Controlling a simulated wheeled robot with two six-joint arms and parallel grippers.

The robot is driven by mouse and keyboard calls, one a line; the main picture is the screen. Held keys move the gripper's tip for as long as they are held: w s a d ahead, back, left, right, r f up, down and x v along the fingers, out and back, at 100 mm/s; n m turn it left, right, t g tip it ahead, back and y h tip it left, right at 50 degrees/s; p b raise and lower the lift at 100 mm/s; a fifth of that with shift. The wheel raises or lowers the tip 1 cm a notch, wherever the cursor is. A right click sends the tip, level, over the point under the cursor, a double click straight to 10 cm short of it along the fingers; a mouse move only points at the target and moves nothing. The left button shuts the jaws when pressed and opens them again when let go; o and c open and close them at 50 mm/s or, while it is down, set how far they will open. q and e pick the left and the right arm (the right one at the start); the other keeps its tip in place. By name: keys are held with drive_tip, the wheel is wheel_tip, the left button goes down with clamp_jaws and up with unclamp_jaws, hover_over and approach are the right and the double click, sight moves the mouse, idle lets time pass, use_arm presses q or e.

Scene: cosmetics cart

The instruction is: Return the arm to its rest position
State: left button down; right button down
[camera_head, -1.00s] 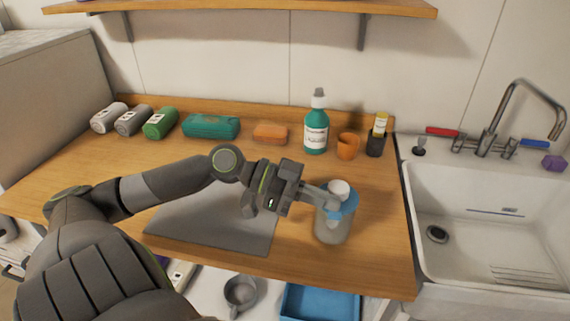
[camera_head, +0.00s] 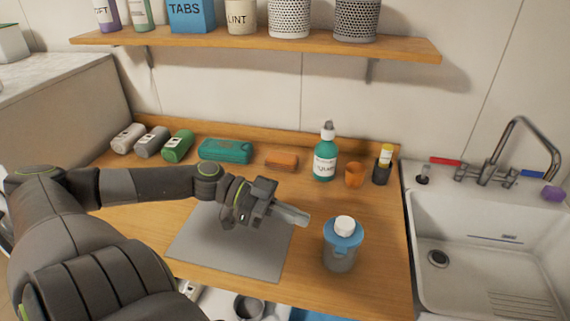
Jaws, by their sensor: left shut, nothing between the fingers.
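My left arm reaches in from the left over the wooden counter (camera_head: 375,225). My left gripper (camera_head: 305,219) is shut and empty, pointing right above the right edge of the grey mat (camera_head: 210,250). A jar with a blue collar and white cap (camera_head: 340,248) stands upright on the counter just right of and nearer than the gripper, apart from it. My right gripper is not in view.
Along the back stand rolled towels (camera_head: 151,142), a teal case (camera_head: 225,151), an orange block (camera_head: 281,160), a green bottle (camera_head: 325,155), an orange cup (camera_head: 354,174) and a dark holder (camera_head: 380,172). A shelf (camera_head: 260,42) hangs above; a sink (camera_head: 465,225) lies right.

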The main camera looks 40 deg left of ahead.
use_arm(q)
drive_tip(key=shift+p+v, duration=0.7)
drive_tip(key=shift+v, duration=0.3)
